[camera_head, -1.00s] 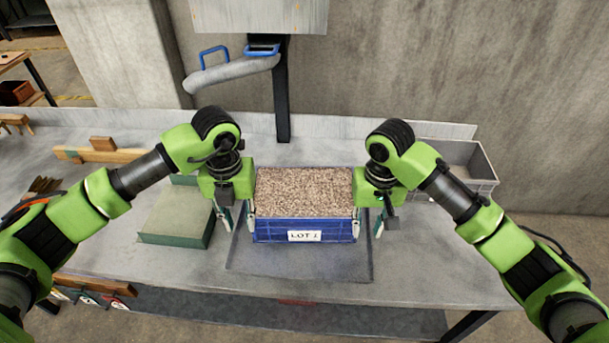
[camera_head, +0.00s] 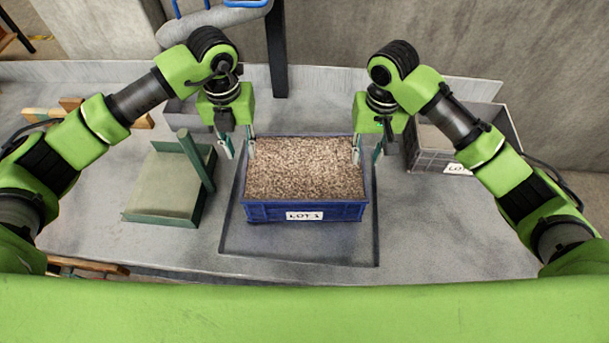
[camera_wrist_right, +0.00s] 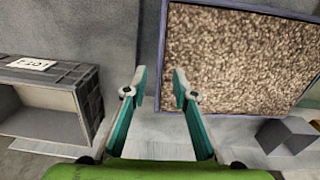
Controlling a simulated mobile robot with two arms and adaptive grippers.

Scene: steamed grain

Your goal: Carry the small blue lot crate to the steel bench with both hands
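The small blue lot crate (camera_head: 265,212), labelled LOT with an unclear number and full of pale brown grain, stands level on a dark square patch (camera_head: 300,250) of the grey bench (camera_head: 440,235). My left gripper (camera_head: 238,148) points down by its back left corner, fingers apart. My right gripper (camera_head: 367,152) points down by its back right corner. Neither gripper visibly holds the crate.
A green tray-like stand (camera_head: 165,185) with an upright bar is left of the crate. A grey bin (camera_head: 425,160) with a white label is at the right, beside my right arm. Wooden pieces (camera_head: 70,105) lie at the far left. The bench's front right is clear.

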